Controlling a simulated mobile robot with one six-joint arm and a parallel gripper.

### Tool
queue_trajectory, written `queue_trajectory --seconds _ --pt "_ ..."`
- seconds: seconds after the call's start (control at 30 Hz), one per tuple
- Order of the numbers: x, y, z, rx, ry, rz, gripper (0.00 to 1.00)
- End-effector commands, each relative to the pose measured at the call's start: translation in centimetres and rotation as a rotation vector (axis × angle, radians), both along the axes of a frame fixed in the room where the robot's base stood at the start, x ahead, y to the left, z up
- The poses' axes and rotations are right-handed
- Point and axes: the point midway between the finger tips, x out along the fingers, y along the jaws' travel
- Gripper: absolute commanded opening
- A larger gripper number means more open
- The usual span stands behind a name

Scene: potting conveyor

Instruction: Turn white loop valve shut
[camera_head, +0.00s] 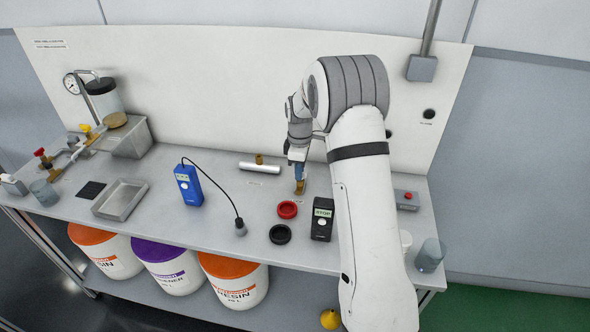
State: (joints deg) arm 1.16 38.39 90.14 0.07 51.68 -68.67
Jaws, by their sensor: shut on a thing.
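My gripper (299,181) is above the right-middle of the bench, pointing down. It is shut on a small brass-coloured piece (300,188), whose lower end is at or just above the bench top; I cannot tell which. The fingers and arm hide part of it. I cannot make out a white loop valve. At the far left, pipework carries a red-handled valve (40,153) and a yellow knob (85,127), both well away from my gripper. A silvery-white cylinder (260,167) with a brass fitting on top lies left of my gripper.
Near my gripper are a red ring (287,209), a black ring (280,234) and a black meter (322,220). A blue meter (188,184) with a cable stands further left. A metal tray (121,200) lies at left. The white back panel (220,90) stands behind.

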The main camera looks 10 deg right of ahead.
Motion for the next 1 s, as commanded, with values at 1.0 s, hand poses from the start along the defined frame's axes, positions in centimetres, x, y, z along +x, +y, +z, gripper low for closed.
queue_trajectory --seconds 1.0 --pt "0.5 -0.2 4.0 -0.003 -0.013 -0.001 0.32"
